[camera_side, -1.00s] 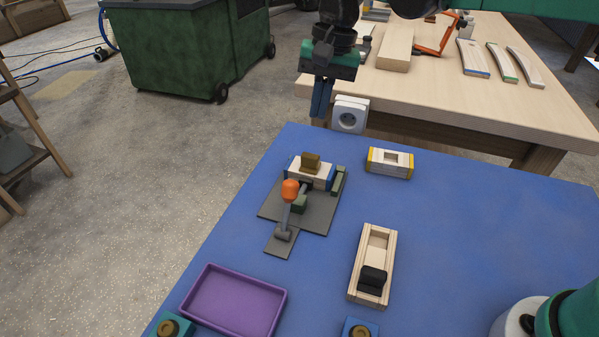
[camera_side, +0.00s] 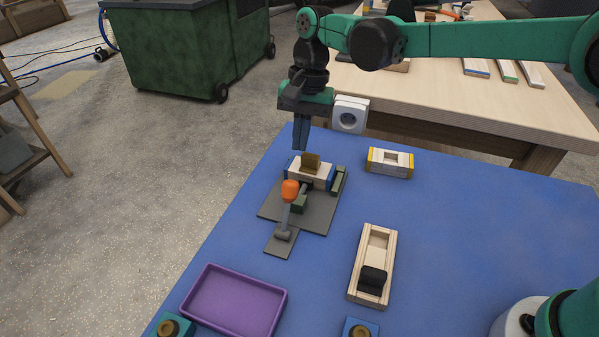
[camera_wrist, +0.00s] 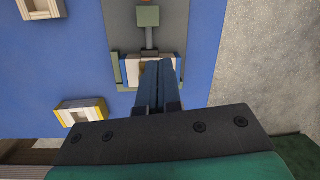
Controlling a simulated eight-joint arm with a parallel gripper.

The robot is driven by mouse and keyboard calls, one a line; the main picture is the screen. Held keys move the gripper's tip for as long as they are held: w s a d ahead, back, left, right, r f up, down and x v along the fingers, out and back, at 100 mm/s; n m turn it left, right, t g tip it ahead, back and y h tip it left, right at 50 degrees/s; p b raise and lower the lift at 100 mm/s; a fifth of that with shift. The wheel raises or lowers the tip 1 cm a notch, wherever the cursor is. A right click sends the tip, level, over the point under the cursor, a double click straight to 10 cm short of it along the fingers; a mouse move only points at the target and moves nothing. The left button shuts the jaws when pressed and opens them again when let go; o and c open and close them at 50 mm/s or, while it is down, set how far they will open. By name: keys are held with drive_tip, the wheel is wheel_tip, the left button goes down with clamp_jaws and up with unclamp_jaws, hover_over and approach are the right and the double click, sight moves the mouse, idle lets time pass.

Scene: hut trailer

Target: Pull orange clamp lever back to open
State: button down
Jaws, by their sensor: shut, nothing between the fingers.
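The orange-tipped clamp lever (camera_side: 289,191) stands up from a grey base plate (camera_side: 318,217) on the blue table. Behind it, a light wooden block (camera_side: 303,172) with blue ends sits on the plate with a brown piece (camera_side: 311,162) on top. My gripper (camera_side: 300,148) is shut and empty, pointing down above the far side of the block, apart from the lever. In the wrist view the shut fingers (camera_wrist: 158,70) overlap the block, and only a bit of the orange tip (camera_wrist: 148,2) shows at the top edge.
A purple tray (camera_side: 235,301) lies at the front left. A wooden holder with a black piece (camera_side: 372,279) is at the front right. A yellow-ended block (camera_side: 390,162) lies right of the clamp. A wooden bench (camera_side: 470,100) stands behind.

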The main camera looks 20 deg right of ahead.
hover_over(295, 204)
drive_tip(key=w+d, duration=0.2)
drive_tip(key=f, duration=0.5)
drive_tip(key=shift+w+a+f, duration=0.2)
drive_tip(key=shift+a+f, duration=0.05)
drive_tip(key=shift+f, duration=0.1)
drive_tip(key=shift+s+a+r, duration=0.35)
drive_tip(key=shift+s+a, duration=0.05)
drive_tip(key=shift+s, duration=0.2)
drive_tip(key=shift+s+a+r, duration=0.35)
drive_tip(key=shift+s, duration=0.25)
drive_tip(key=shift+s+a+r, duration=0.2)
drive_tip(key=shift+s, duration=0.15)
drive_tip(key=shift+s+a+r+t+h, duration=0.15)
drive_tip(key=shift+a+r+t+h, duration=0.05)
drive_tip(key=shift+t+h, duration=0.1)
